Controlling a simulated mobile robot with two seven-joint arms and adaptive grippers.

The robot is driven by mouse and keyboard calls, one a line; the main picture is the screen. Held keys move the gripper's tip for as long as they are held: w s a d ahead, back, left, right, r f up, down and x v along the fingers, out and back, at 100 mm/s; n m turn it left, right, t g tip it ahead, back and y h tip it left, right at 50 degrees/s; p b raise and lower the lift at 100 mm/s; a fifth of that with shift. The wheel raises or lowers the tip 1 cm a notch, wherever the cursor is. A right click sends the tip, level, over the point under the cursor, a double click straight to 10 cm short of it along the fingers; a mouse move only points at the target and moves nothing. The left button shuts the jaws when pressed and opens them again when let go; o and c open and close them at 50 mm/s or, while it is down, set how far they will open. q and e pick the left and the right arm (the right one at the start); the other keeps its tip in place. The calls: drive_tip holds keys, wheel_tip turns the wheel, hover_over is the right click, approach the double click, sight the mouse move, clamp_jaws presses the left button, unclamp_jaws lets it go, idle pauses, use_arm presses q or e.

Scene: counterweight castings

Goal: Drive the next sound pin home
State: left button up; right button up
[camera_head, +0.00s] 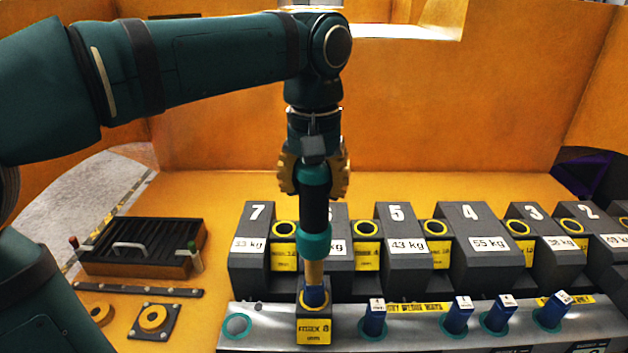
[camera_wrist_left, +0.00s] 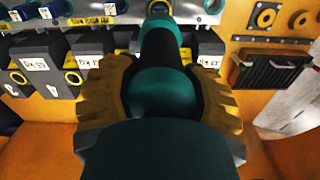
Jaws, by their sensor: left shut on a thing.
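My left gripper (camera_head: 314,178) is shut on a dark tool with teal bands (camera_head: 314,215), held upright. It also shows in the wrist view (camera_wrist_left: 160,95). Several other blue pins with white tags stand in teal rings on the grey rail (camera_head: 420,335), one beside the block (camera_head: 374,318), others further right (camera_head: 459,315), (camera_head: 503,314), (camera_head: 552,311). The rightmost leans. My right gripper is not in view.
Numbered dark castings with kg labels, such as 7 (camera_head: 251,258), 5 (camera_head: 402,262) and 4 (camera_head: 484,255), stand behind the rail. An empty-looking teal ring (camera_head: 237,325) is at the rail's left. A black slatted box (camera_head: 145,240) sits left on the orange surface.

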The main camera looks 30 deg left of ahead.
use_arm(q)
drive_tip(key=shift+s+f, duration=0.1)
drive_tip(key=shift+f, duration=0.3)
idle(0.8)
